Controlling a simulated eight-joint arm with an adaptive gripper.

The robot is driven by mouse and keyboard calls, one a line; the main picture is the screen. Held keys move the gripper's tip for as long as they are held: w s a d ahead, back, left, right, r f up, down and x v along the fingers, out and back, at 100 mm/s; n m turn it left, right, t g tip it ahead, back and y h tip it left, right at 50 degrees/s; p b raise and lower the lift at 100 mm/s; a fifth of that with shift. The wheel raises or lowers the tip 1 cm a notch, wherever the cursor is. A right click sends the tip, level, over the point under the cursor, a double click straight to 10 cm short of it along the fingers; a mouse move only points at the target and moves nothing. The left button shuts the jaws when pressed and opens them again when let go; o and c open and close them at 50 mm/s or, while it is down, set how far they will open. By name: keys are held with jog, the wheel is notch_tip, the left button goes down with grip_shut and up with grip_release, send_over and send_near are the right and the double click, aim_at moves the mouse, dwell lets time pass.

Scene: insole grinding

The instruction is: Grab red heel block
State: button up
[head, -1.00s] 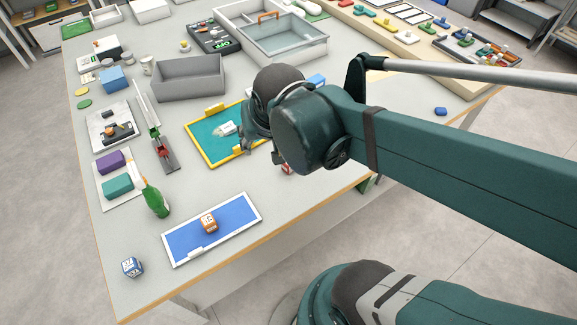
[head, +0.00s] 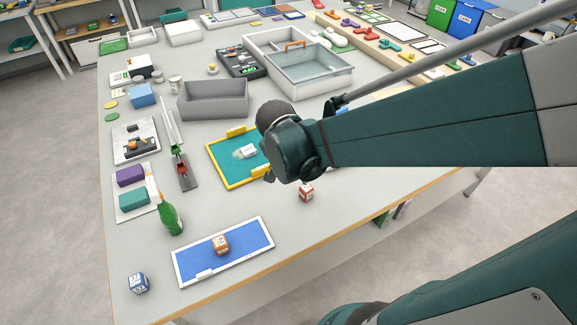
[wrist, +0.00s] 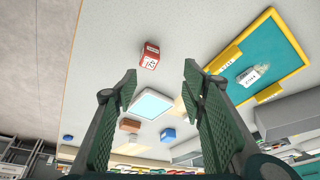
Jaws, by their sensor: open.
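The red heel block (head: 306,192) is a small red cube with a white marked face, lying on the grey table near its front edge. In the wrist view, the red block (wrist: 150,56) sits beyond my fingertips, between their lines and apart from them. My gripper (wrist: 160,82) is open and empty, its two dark green padded fingers spread wide. In the head view my wrist hangs above the table, left of and behind the block, and its fingers are mostly hidden.
A yellow-framed teal tray (head: 222,172) with a small white piece lies left of my wrist. A blue mat (head: 250,238) holds an orange cube (head: 221,243); a blue-and-white cube (head: 138,283) and green bottle (head: 171,219) stand farther left. The table around the red block is clear.

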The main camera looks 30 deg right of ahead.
aim_at(305, 188)
jog(key=w+d+f+m+g+h+b, duration=0.1)
jog(key=d+f+m, duration=0.2)
jog(key=f, duration=0.4)
jog(key=shift+d+f+m+g, duration=0.25)
jog(key=shift+m+g, duration=0.15)
jog(key=shift+m, duration=0.5)
jog(key=shift+b+x, duration=0.4)
jog(key=shift+x, duration=0.9)
jog(key=shift+f, duration=0.1)
jog(key=shift+w+b+x, duration=0.2)
jog(key=shift+b+x, duration=0.65)
jog(key=shift+x, duration=1.65)
jog(key=shift+d, duration=0.1)
jog(key=c, duration=1)
